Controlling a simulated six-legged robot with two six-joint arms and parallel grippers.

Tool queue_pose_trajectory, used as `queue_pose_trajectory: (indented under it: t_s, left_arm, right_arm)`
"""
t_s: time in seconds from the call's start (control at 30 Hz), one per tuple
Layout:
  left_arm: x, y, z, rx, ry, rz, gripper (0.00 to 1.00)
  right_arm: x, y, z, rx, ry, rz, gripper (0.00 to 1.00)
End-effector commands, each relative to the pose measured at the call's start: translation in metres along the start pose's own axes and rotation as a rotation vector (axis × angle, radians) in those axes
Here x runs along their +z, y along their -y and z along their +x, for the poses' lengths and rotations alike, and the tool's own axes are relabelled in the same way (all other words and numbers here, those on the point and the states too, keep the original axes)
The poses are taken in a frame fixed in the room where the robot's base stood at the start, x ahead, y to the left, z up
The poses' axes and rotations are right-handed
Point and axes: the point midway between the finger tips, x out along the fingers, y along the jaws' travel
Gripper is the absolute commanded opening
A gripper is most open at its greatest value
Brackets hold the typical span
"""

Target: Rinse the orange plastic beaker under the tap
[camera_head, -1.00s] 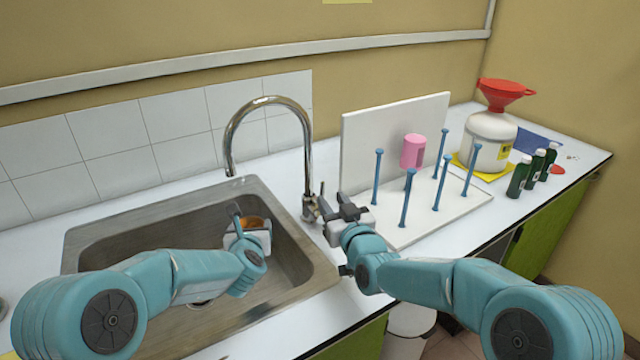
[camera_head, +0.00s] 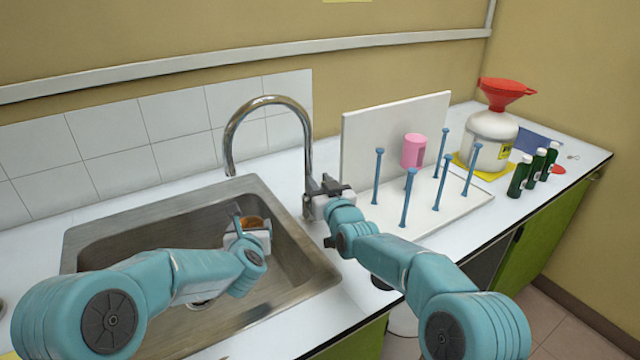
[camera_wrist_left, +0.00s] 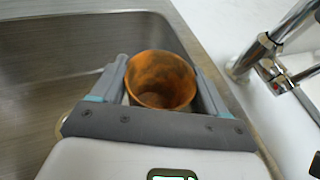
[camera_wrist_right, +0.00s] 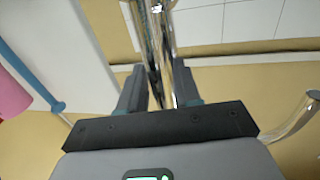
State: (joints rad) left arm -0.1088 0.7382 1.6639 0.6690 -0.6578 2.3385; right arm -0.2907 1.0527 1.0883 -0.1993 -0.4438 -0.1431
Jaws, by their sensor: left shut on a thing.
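The orange beaker (camera_head: 250,222) is upright over the sink, below and slightly right of the tap's spout end. In the left wrist view the beaker (camera_wrist_left: 160,78) shows dark stains on its inner wall. My left gripper (camera_head: 250,230) is shut on its sides. The chrome tap (camera_head: 268,101) arches over the sink from the counter; no water shows. My right gripper (camera_head: 326,185) is at the tap's base, hiding its lever. In the right wrist view the tap's chrome column (camera_wrist_right: 160,50) runs between the spread fingers, with no clear grip on it.
The steel sink (camera_head: 130,225) lies below my left arm. A white drying rack (camera_head: 455,200) with blue pegs and a pink beaker (camera_head: 414,151) stands right of the tap. Farther right are a white container (camera_head: 490,140) with a red funnel (camera_head: 505,93) and green bottles (camera_head: 520,177).

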Motion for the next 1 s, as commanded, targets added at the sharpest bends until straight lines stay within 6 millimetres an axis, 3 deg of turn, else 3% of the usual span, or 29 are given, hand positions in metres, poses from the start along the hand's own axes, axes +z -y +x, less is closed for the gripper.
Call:
queue_pose_trajectory:
  t_s: [0.03,0.1,0.77,0.8,0.83,1.0]
  left_arm:
    - [0.000,0.000,0.000,0.000,0.000,0.000,0.45]
    - [0.000,0.000,0.000,0.000,0.000,0.000,0.45]
    - [0.000,0.000,0.000,0.000,0.000,0.000,0.45]
    - [0.000,0.000,0.000,0.000,0.000,0.000,0.45]
    - [0.000,0.000,0.000,0.000,0.000,0.000,0.45]
    - [0.000,0.000,0.000,0.000,0.000,0.000,0.45]
  right_arm:
    - [0.000,0.000,0.000,0.000,0.000,0.000,0.15]
    - [0.000,0.000,0.000,0.000,0.000,0.000,0.00]
    - [0.001,0.011,-0.002,0.000,-0.026,-0.130,0.00]
    - [0.001,0.011,-0.002,0.000,-0.026,-0.130,0.27]
    - [0.001,0.011,-0.002,0.000,-0.026,-0.130,0.36]
    - [0.001,0.011,-0.002,0.000,-0.026,-0.130,0.38]
